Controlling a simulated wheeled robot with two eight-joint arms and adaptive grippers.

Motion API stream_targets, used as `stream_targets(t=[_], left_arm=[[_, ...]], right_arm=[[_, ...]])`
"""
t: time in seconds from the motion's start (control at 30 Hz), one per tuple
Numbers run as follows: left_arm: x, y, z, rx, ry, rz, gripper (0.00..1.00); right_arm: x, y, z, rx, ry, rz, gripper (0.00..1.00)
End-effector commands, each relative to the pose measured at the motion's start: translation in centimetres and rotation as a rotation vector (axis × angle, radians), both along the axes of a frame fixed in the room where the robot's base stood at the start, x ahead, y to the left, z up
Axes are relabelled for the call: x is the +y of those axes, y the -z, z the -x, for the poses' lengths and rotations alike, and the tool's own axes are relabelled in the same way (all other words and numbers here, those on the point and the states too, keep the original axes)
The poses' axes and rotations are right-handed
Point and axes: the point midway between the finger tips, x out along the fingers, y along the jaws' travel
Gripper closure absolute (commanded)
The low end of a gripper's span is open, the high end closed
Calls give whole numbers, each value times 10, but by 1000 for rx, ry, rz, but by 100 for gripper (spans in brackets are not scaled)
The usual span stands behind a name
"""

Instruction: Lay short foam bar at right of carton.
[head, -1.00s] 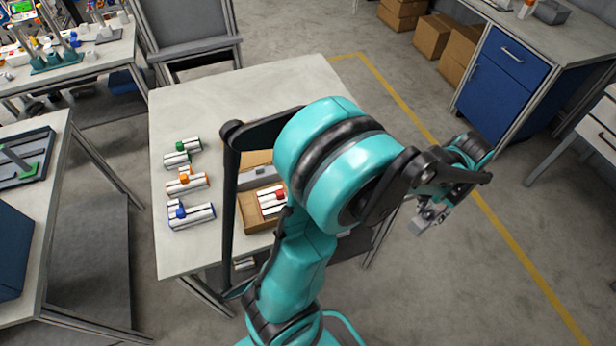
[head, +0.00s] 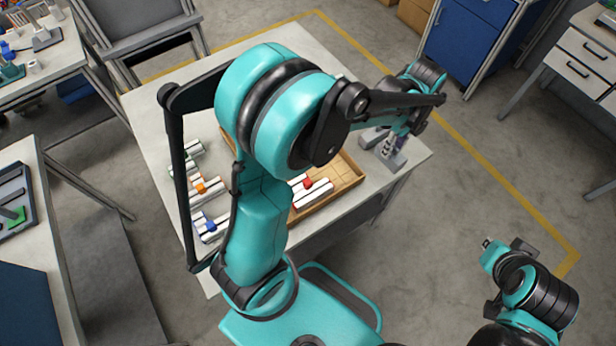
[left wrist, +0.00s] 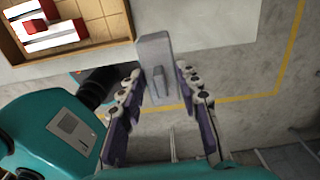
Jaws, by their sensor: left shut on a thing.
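The short foam bar is grey with a small raised block; in the left wrist view the bar (left wrist: 155,52) sits between the fingertips of my left gripper (left wrist: 159,78). In the head view my left gripper (head: 393,145) holds the bar (head: 392,161) over the table's right end, right of the carton. The carton (head: 342,184) is a shallow brown box with compartments; its corner (left wrist: 112,45) also shows upper left in the left wrist view. My left arm hides much of the carton in the head view.
A white piece with a red block (head: 308,185) lies in the carton. White pieces with blue (head: 209,226), orange (head: 200,187) and green blocks lie on the table (head: 150,110) at left. Bare tabletop shows right of the carton; the table's edge is close there.

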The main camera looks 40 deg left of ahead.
Motion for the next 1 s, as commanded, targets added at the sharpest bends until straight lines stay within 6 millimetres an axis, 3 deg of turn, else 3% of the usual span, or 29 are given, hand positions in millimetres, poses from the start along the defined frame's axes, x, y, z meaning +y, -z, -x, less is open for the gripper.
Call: stream_targets(t=[0.17, 0.43, 0.6, 0.8, 1.0], left_arm=[[15, 11, 7, 0, 49, 0, 87], [71, 51, 38, 0, 43, 0, 87], [95, 66, 51, 0, 45, 0, 87], [102, 75, 55, 0, 48, 0, 87], [102, 105, 54, 0, 48, 0, 87]], right_arm=[[0, 5, 0, 0, 0, 0, 100], [0, 24, 0, 0, 0, 0, 100], [0, 31, 0, 0, 0, 0, 100], [0, 34, 0, 0, 0, 0, 100], [0, 49, 0, 0, 0, 0, 100]])
